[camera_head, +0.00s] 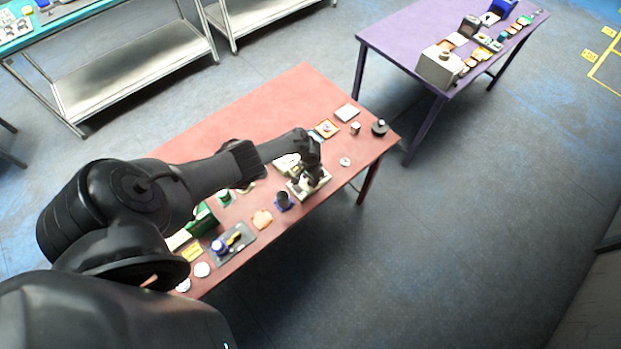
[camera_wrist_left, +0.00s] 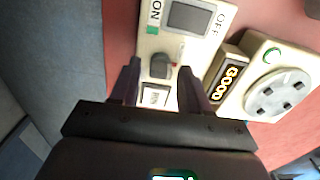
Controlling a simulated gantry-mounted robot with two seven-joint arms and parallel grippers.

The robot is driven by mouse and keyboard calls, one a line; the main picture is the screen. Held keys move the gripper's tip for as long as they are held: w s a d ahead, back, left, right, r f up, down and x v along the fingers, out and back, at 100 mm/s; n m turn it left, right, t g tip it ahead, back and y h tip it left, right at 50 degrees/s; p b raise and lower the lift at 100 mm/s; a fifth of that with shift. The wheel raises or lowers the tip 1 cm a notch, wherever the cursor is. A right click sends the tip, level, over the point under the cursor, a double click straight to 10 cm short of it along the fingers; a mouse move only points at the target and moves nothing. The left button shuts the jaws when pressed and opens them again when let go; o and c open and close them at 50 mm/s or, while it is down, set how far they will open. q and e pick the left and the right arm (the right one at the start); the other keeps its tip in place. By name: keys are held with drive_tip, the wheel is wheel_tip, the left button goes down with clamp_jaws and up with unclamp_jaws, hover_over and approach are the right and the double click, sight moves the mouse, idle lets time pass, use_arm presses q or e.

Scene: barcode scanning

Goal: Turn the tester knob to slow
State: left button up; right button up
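My left gripper (camera_head: 309,174) reaches down over a small beige device (camera_head: 322,184) near the front edge of the red table. In the left wrist view this device (camera_wrist_left: 214,55) has a grey screen, a green patch, and ON and OFF lettering. A grey knob (camera_wrist_left: 160,66) on it lies between the spread fingertips of my left gripper (camera_wrist_left: 158,72), with gaps visible to both sides. Whether a finger touches it I cannot tell. A small white label (camera_wrist_left: 155,97) is near the knob; its print is too small to read surely. I see no slow marking. My right gripper is out of view.
Beside the device in the wrist view are a GOOD sign (camera_wrist_left: 230,81) and a beige unit with a grey disc (camera_wrist_left: 274,95). On the red table (camera_head: 275,98) stand a dark cup (camera_head: 284,200) and a dark tray (camera_head: 234,243). A purple table (camera_head: 400,40) stands behind.

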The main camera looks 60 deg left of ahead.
use_arm(q)
drive_tip(key=shift+o, duration=0.3)
wheel_tip(320, 180, up, 11)
drive_tip(key=p, duration=0.5)
drive_tip(key=shift+p, duration=0.3)
drive_tip(key=shift+d+f, duration=0.1)
drive_tip(key=shift+f, duration=0.05)
